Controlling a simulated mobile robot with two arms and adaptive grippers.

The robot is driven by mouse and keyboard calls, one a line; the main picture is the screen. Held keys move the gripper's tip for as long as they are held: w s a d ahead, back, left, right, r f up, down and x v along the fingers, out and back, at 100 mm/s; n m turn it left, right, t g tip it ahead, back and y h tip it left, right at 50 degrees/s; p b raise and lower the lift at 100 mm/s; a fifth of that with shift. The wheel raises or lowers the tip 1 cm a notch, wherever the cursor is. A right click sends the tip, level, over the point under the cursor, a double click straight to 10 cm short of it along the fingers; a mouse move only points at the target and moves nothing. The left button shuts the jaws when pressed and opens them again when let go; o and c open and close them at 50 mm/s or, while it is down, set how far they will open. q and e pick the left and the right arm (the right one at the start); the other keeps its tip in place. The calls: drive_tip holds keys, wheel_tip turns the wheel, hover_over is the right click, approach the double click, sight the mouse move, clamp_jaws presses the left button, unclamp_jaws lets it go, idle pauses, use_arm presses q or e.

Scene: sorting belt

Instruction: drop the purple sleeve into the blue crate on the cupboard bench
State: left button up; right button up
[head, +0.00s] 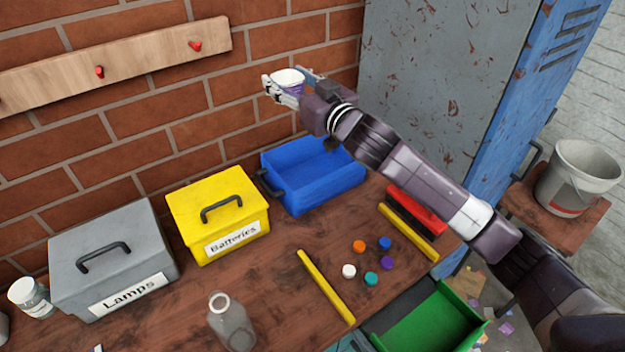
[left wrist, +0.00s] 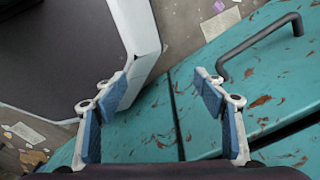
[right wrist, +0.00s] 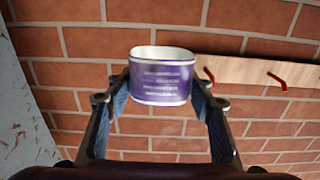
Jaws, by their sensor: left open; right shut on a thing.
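The purple sleeve (right wrist: 161,80) is a short tube with a white rim and pale print. My right gripper (right wrist: 163,95) is shut on it, with a finger on each side. In the head view the sleeve (head: 288,78) is high in front of the brick wall, above and slightly left of the blue crate. The blue crate (head: 322,199) is open and stands at the back of the bench; what shows of its inside is empty. My right arm passes over its back right part. My left gripper (left wrist: 160,110) is open and empty, in front of a teal cupboard front.
A closed yellow Batteries box (head: 185,210) and a grey Lamps box (head: 75,265) stand left of the crate. A glass bottle (head: 230,322), yellow bars (head: 327,288) and several coloured caps (head: 372,279) lie or stand in front. A tall metal locker (head: 440,70) rises at right.

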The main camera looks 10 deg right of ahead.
wheel_tip(320, 180, down, 20)
drive_tip(key=b, duration=0.1)
idle(0.4)
drive_tip(key=shift+f+b, duration=0.7)
drive_tip(key=o, duration=1)
drive_tip(key=shift+r, duration=0.1)
